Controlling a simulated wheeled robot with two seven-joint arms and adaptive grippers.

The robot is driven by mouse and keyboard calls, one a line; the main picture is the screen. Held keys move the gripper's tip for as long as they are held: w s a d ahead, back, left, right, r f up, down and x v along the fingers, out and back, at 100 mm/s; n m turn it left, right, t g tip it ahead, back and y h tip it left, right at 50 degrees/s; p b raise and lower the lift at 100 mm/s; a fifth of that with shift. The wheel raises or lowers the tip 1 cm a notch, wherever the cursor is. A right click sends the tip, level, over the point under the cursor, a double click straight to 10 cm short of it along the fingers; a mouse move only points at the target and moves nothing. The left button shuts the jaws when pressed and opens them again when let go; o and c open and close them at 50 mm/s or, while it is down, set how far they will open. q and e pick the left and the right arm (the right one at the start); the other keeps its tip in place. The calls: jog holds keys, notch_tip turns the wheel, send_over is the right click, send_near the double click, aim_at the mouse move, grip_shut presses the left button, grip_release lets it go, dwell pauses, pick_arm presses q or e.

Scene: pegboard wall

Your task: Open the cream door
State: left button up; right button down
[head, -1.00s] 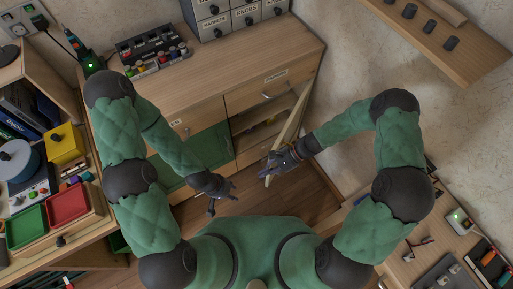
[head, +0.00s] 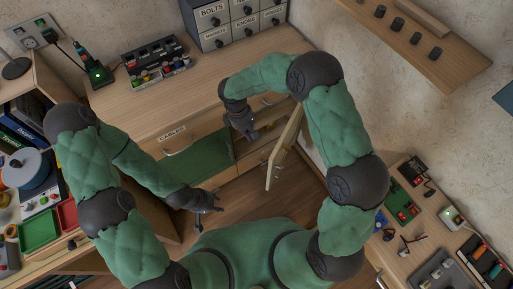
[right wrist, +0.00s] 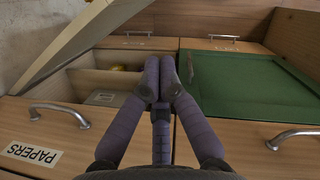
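The cream door (head: 285,146) stands swung open from the cabinet, seen nearly edge-on in the head view. In the right wrist view, the cream door (right wrist: 88,38) slants across the upper left. My right gripper (head: 250,132) is left of the door, over the cabinet front and apart from the door. In the right wrist view, its fingertips (right wrist: 160,88) are drawn together with nothing visible between them, in front of the open compartment (right wrist: 105,85). My left gripper (head: 212,207) is low over the floor, its fingers spread and empty.
A green panel (head: 200,160) is on the cabinet front, left of the compartment. Drawers with metal handles (right wrist: 58,112) lie close to my right gripper. A side bench (head: 415,235) with tools is at the right. Some floor (head: 265,207) is clear.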

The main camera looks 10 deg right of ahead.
jog(key=s+d+f+b, duration=0.4)
jog(key=d+f, duration=0.1)
jog(key=f, duration=0.4)
jog(key=shift+f+b, duration=0.3)
jog(key=shift+d, duration=0.1)
jog(key=s+d+n, duration=0.2)
jog(key=s+d, duration=0.2)
jog(key=d, duration=0.7)
jog(key=s+d+n+t+p, duration=0.1)
jog(key=s+d+n, duration=0.2)
jog(key=d, duration=0.8)
jog(key=s+d+n, duration=0.2)
jog(key=s+d, duration=0.3)
jog(key=d, duration=0.6)
jog(key=shift+s+n+t+h+p, duration=0.3)
jog(key=shift+n+t, duration=0.1)
